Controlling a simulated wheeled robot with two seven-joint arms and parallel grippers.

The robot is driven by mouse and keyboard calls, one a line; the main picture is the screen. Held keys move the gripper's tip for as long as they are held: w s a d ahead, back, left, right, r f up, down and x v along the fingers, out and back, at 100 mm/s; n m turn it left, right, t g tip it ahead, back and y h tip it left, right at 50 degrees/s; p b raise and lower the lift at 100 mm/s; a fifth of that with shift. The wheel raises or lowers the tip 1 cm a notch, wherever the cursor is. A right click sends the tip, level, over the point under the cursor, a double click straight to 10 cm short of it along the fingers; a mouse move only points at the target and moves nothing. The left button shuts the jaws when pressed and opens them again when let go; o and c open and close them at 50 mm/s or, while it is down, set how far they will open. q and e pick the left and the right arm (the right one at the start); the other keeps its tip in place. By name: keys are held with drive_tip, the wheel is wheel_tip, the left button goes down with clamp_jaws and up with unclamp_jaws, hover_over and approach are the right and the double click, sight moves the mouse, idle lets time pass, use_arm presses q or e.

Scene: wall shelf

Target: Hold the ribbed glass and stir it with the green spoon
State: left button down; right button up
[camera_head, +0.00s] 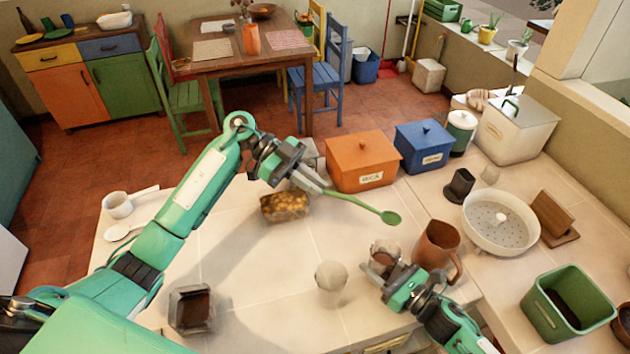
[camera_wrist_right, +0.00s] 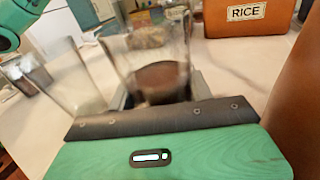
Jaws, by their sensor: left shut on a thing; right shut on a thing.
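The green spoon (camera_head: 355,203) is held in my left gripper (camera_head: 314,184), which is shut on its handle end. The spoon points right, with its bowl above and apart from the glass in the head view. The ribbed glass (camera_head: 384,251) is clear with something dark brown inside. My right gripper (camera_head: 386,272) is shut on the glass, which looks about upright. In the right wrist view the glass (camera_wrist_right: 150,45) stands between the jaws, with the brown contents low in it. The spoon cannot be made out there.
A brown pitcher (camera_head: 437,246) stands close right of the glass. A clear empty glass (camera_head: 330,277) stands to its left. An orange RICE box (camera_head: 361,161) and a blue box (camera_head: 425,146) stand behind. A white colander (camera_head: 500,222) is further right.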

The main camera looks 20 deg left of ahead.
drive_tip(key=o, duration=1.3)
drive_tip(key=v, duration=1.2)
